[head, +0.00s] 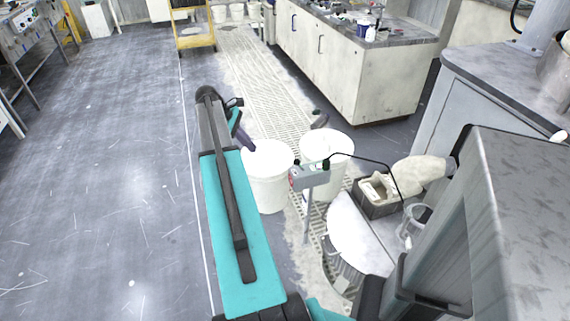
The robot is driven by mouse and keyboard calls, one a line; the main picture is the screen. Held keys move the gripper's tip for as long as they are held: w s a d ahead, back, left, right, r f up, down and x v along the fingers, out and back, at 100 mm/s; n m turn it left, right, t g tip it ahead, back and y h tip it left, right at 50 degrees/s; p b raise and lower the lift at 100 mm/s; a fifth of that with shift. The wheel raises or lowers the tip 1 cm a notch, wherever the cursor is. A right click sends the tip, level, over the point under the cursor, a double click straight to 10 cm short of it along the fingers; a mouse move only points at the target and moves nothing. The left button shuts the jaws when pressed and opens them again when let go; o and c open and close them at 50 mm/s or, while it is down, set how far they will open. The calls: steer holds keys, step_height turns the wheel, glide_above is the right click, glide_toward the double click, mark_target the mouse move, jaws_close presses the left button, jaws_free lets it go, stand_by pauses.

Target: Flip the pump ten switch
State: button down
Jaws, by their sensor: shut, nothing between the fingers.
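A small grey switch box (312,175) stands on a thin post right of my arm in the head view. It has a red mark on its left side and small dark parts on top. I cannot read a label or tell the switch position. My gripper (248,145) hangs at the far end of my teal arm, shut and empty. It appears above the left white bucket, up and to the left of the switch box, apart from it. Its fingertips are small and dark in this view.
Two white buckets (268,190) (330,148) stand behind the box. A grey cabinet (525,200) fills the right. Open floor (100,180) lies left.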

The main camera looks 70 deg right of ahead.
mark_target(299, 165)
steer(key=shift+m, duration=0.5)
steer(key=s+d, duration=0.2)
steer(key=s, duration=0.1)
steer(key=s+d, duration=0.1)
steer(key=shift+s+r+b, duration=0.3)
steer(key=shift+s+r, duration=0.05)
steer(key=shift+r, duration=0.05)
steer(key=shift+f, duration=0.15)
steer(key=s+d+f, duration=0.2)
steer(key=s+f, duration=0.5)
steer(key=s, duration=0.1)
steer(key=shift+s+d+f, duration=0.2)
steer(key=shift+f, duration=0.05)
